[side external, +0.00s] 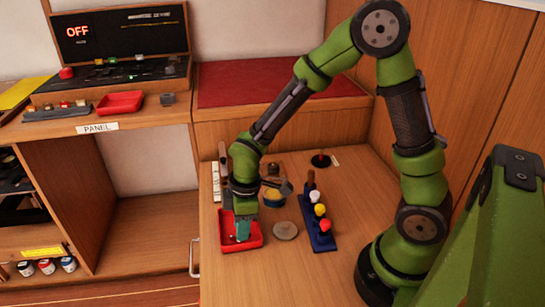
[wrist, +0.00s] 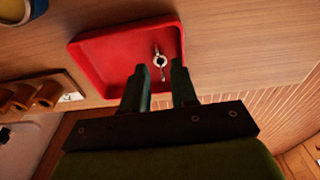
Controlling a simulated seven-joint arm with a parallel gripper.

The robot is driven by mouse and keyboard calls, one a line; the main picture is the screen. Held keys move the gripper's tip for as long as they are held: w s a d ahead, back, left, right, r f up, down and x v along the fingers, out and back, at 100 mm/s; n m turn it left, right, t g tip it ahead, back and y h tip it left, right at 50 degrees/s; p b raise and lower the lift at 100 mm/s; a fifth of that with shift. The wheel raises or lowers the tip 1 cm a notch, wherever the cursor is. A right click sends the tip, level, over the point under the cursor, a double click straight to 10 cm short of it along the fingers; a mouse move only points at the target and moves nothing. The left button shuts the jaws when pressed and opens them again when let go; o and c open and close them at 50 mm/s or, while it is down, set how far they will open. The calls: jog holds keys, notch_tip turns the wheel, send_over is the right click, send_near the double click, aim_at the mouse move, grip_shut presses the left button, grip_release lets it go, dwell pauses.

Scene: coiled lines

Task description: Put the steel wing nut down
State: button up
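The steel wing nut (wrist: 160,62) lies in the red tray (wrist: 103,56), near one side of its floor in the wrist view. My gripper (wrist: 159,72) is over the tray, its two dark green fingers standing apart. The wing nut shows in the gap just beyond the fingertips, and I see no finger touching it. In the side external view, my gripper (side external: 242,230) points down into the red tray (side external: 256,241). The wing nut cannot be made out there.
A yellow-and-blue cup (side external: 273,198) is behind. Brown cylinders (wrist: 45,92) show at the left in the wrist view.

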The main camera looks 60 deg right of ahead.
jog(key=s+d+r+m+t, duration=0.1)
jog(key=s+r+m+t, duration=0.1)
jog(key=r, duration=0.5)
jog(key=s+d+r+m+t, duration=0.2)
jog(key=s+r+m, duration=0.3)
jog(key=r+m, duration=0.2)
jog(key=s+d+r+m+t+y, duration=0.1)
jog(key=s+d+r+m+t, duration=0.1)
jog(key=r, duration=0.5)
jog(key=s+m, duration=0.1)
jog(key=m, duration=0.1)
jog(key=shift+s+d+r+m, duration=0.15)
jog(key=shift+s+m, duration=0.1)
jog(key=shift+m, duration=0.05)
